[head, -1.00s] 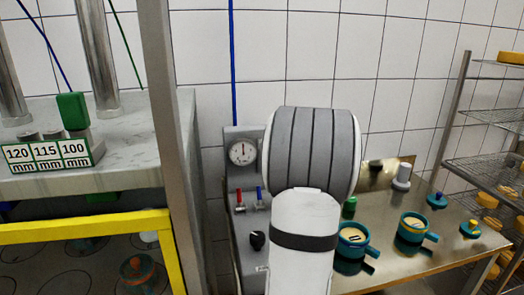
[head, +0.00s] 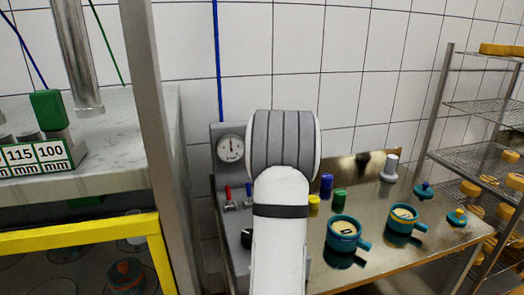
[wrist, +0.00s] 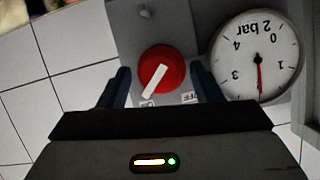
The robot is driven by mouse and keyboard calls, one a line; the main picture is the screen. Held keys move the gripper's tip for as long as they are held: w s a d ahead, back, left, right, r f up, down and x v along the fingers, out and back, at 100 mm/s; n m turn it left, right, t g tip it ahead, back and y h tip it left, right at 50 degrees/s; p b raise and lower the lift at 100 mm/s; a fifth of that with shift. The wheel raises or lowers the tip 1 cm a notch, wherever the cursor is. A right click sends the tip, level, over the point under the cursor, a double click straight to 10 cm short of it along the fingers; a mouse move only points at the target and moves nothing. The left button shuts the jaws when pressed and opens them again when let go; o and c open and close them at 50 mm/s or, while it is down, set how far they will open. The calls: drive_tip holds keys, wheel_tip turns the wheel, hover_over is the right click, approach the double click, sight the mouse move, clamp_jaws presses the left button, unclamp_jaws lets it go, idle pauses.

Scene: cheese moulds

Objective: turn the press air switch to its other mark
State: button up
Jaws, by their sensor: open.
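A red round switch with a white bar (wrist: 158,72) shows in the wrist view on a grey panel. The bar is slanted, its lower end towards a small label at lower left; an upside-down "OFF" label (wrist: 189,98) sits at lower right. My gripper (wrist: 160,68) is open, with one dark finger on each side of the switch in the picture. I cannot tell whether they touch it. In the head view my arm hides the gripper and this switch. The pressure gauge (head: 230,148) is beside them; it also shows upside down in the wrist view (wrist: 256,56).
A red lever (head: 228,195), a blue lever (head: 248,193) and a black knob (head: 246,238) are on the panel below the gauge. At right a metal table (head: 385,240) holds teal moulds and coloured cylinders. A grey post and yellow frame (head: 80,230) stand at left.

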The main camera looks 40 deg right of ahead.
drive_tip(key=shift+c, duration=0.2)
drive_tip(key=c, duration=0.9)
drive_tip(key=shift+c, duration=0.2)
drive_tip(key=shift+f+b, duration=0.1)
drive_tip(key=shift+b, duration=0.3)
drive_tip(key=n+h+b, duration=0.2)
drive_tip(key=n+b, duration=0.2)
drive_tip(key=b, duration=0.7)
drive_tip(key=n+h+b, duration=0.3)
drive_tip(key=n+b, duration=0.2)
drive_tip(key=b, duration=0.7)
drive_tip(key=n+g+h+b, duration=0.1)
drive_tip(key=n+b, duration=0.3)
drive_tip(key=b, duration=0.7)
drive_tip(key=shift+w+a+f+h, duration=0.2)
drive_tip(key=shift+a+f+h, duration=0.2)
drive_tip(key=shift+h, duration=0.4)
drive_tip(key=shift+r+n+b, duration=0.15)
drive_tip(key=shift+n+b, duration=0.15)
drive_tip(key=shift+b, duration=0.05)
drive_tip(key=o, duration=1)
